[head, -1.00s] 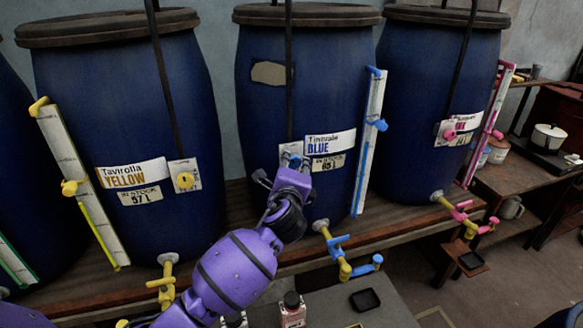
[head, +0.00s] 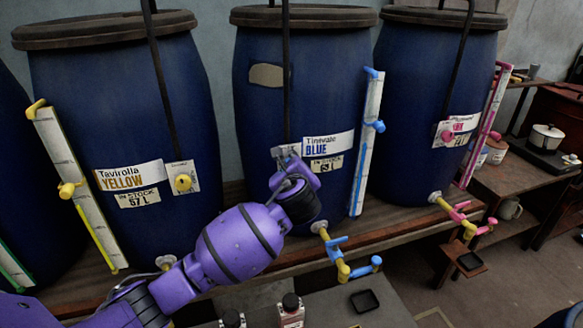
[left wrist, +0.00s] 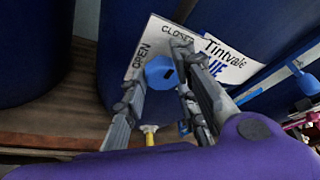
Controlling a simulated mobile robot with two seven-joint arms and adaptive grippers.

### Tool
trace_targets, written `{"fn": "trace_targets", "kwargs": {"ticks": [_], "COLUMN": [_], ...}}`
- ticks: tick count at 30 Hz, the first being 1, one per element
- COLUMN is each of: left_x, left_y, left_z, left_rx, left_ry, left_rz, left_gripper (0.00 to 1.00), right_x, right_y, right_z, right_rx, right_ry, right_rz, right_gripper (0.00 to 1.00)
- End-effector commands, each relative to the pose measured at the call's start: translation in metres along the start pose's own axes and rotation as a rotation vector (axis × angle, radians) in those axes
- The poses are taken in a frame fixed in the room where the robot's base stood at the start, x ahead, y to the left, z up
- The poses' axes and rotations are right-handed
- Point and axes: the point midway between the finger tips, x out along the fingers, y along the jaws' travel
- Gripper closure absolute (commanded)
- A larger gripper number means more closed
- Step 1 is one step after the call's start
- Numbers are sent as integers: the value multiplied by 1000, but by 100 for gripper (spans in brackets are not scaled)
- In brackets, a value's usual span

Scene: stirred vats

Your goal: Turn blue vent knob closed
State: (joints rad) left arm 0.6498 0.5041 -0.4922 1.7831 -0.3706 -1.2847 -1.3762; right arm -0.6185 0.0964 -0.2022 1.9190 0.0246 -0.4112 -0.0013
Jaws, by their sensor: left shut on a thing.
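The blue vent knob (left wrist: 158,73) sits on a white plate (left wrist: 152,42) marked OPEN on the left and CLOSED at the top in the left wrist view. My left gripper (left wrist: 160,78) has its two grey fingers on either side of the knob and is shut on it. In the head view my left gripper (head: 290,168) is at the front of the Tintvale BLUE vat (head: 330,95), left of its label (head: 328,145). It hides the knob and most of the plate there. I cannot tell exactly where the knob points. My right gripper is not in view.
The Tavirolla YELLOW vat (head: 120,90) with a yellow knob (head: 183,182) stands left, a pink-fitted vat (head: 430,90) right. A blue tap (head: 338,245) juts out below the blue vat. Bottles (head: 291,308) and a black tray (head: 365,300) are on the table below.

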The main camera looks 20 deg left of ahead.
Motion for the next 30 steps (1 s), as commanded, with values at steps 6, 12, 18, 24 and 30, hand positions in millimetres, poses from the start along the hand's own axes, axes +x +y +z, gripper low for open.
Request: {"fn": "trace_targets", "kwargs": {"ticks": [6,12,18,24,30], "left_x": [2,2,2,1,0], "left_y": [12,13,11,8,6], "left_z": [-10,-10,-10,-9,-7], "left_rx": [13,12,10,9,7], "left_ry": [15,15,16,14,12], "left_rz": [27,27,23,18,15], "left_gripper": [99,70,59,59,59], "right_x": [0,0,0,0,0], "right_y": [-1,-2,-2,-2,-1], "right_z": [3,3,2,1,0], "right_rx": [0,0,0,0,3], "right_ry": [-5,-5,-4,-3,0], "right_rz": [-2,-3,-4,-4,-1], "right_gripper": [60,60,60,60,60]}}
